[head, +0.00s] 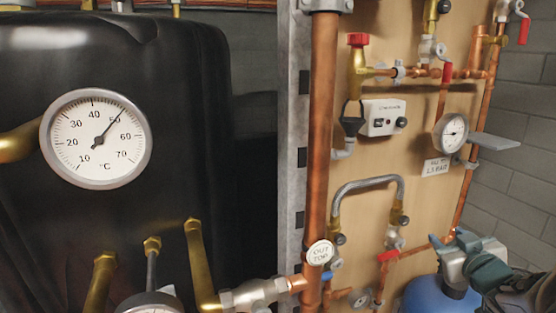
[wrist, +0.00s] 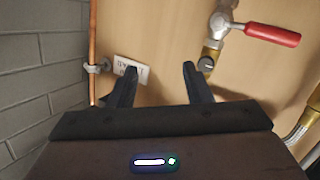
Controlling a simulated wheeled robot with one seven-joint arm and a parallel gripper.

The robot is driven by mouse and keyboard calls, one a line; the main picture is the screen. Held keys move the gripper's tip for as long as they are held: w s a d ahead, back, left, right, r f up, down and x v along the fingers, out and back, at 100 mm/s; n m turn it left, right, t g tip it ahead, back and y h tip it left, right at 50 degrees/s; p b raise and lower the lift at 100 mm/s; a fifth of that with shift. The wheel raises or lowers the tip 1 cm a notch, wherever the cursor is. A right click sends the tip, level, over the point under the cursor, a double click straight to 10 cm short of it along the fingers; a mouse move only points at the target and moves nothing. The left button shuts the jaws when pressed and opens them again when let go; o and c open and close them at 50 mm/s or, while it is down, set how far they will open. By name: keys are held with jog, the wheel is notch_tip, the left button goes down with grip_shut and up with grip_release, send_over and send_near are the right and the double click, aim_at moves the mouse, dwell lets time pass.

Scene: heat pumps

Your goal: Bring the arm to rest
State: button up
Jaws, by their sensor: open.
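My gripper (wrist: 158,80) shows in the wrist view with its two dark fingers spread apart and nothing between them. Behind them is the bare tan board (wrist: 165,35). The left fingertip overlaps a small white label (wrist: 132,66) in the picture. The right fingertip appears close to a brass fitting (wrist: 208,60); I cannot tell whether they touch.
A red-handled valve (wrist: 270,34) sits at the upper right in the wrist view. A copper pipe (wrist: 93,45) runs along the board's left side beside a grey block wall (wrist: 40,80). The head view shows a black tank (head: 190,100) with a dial thermometer (head: 96,139) and a thick copper pipe (head: 322,120).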

jog(key=s+a+f+m+g, duration=0.1)
jog(key=s+a+f+g, duration=0.3)
jog(key=a, duration=0.7)
jog(key=s+a+f+m+g+y+p, duration=0.1)
jog(key=s+a+f+g, duration=0.4)
jog(key=s+a+g, duration=0.4)
jog(key=s+a, duration=0.2)
jog(key=s, duration=0.1)
jog(key=shift+s+a+f+y, duration=0.2)
jog(key=shift+s+a+y, duration=0.05)
jog(key=shift+y, duration=0.05)
